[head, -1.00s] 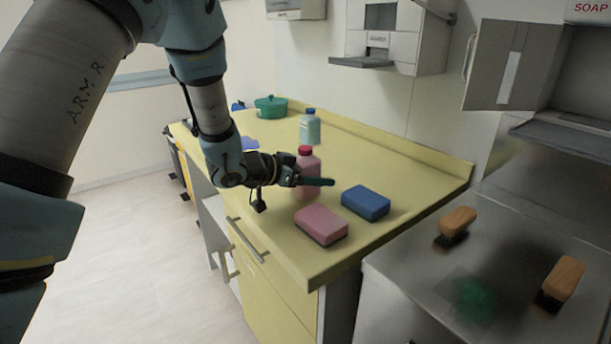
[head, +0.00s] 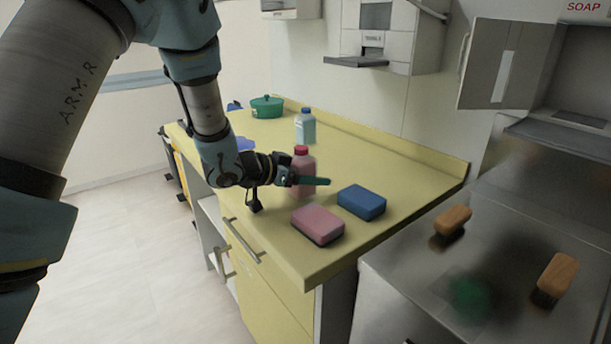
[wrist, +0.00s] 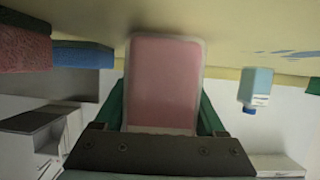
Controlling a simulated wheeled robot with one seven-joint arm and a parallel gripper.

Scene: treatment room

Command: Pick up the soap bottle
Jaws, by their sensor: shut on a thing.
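A pink bottle with a red cap (head: 301,162) stands upright on the yellow counter. My gripper (head: 310,181) reaches it from the left at its lower half, and a dark green finger crosses in front of it. In the wrist view the pink bottle (wrist: 165,80) fills the space between the two green fingers, which are shut on it. The counter hides no part of it, but the finger covers some of its side. A light blue bottle with a blue cap (head: 306,128) stands farther back; it also shows in the wrist view (wrist: 257,86).
A pink sponge (head: 317,223) and a blue sponge (head: 361,201) lie to the right of the held bottle on the counter (head: 390,165). A green pot (head: 267,107) stands at the back. Two wooden brushes (head: 453,220) (head: 557,274) lie on the metal surface at right.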

